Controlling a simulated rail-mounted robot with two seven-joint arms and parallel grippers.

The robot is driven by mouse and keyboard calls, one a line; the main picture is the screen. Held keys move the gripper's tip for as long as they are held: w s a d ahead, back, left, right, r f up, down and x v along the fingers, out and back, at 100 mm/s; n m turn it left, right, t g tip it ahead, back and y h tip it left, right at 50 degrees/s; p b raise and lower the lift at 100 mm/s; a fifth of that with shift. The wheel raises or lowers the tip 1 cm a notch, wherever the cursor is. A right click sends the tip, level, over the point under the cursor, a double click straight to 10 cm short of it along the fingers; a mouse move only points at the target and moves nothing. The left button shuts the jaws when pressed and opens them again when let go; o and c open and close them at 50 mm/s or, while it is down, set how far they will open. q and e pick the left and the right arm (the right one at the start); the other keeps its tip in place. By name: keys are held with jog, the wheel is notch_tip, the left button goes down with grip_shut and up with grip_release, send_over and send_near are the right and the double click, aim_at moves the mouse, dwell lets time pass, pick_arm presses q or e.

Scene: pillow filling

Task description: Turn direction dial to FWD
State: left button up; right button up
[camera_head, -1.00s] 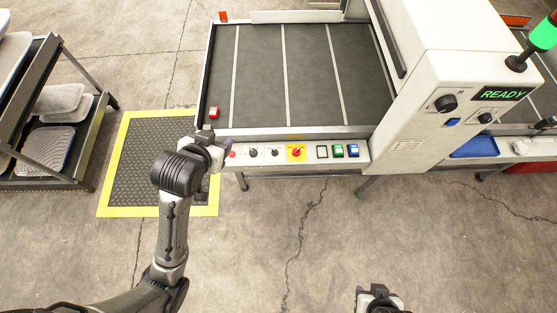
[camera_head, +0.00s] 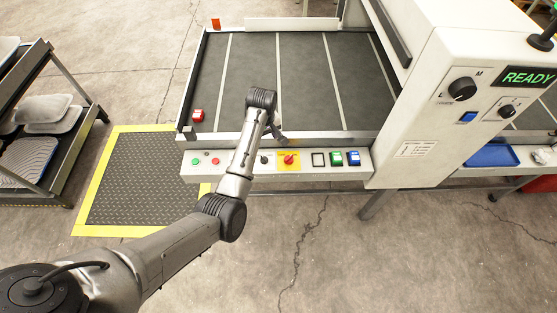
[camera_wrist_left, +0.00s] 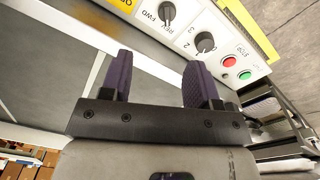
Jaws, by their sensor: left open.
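The direction dial (camera_head: 264,159) is a small black knob on the white control strip, left of the yellow plate with a red knob. In the left wrist view the direction dial (camera_wrist_left: 166,13) shows at the top edge, with REV and FWD lettering beside it. I cannot tell surely which mark it points to. My left gripper (camera_head: 277,132) is over the belt's front edge, just behind the strip, partly hidden by its own arm. In the wrist view the left gripper (camera_wrist_left: 158,68) has its purple fingers apart and empty, clear of the dial. My right gripper is out of view.
A numbered dial (camera_wrist_left: 205,43) sits beside the direction dial. Red (camera_head: 215,161) and green (camera_head: 195,161) buttons are farther left. The white machine housing (camera_head: 415,110) with a READY display (camera_head: 527,77) stands on the right. A rack (camera_head: 50,130) stands at the left.

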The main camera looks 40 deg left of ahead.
aim_at(265, 159)
pick_arm(q)
jog(key=f+n+b, duration=0.1)
jog(key=f, duration=0.3)
jog(key=f+n+b, duration=0.1)
jog(key=f+b, duration=0.1)
jog(key=f, duration=0.3)
jog(key=f+n+b, duration=0.1)
jog(key=f, duration=0.3)
jog(key=shift+s+a+f, duration=0.2)
jog(key=shift+s+f, duration=0.1)
jog(key=shift+s, duration=0.05)
jog(key=shift+c, duration=0.5)
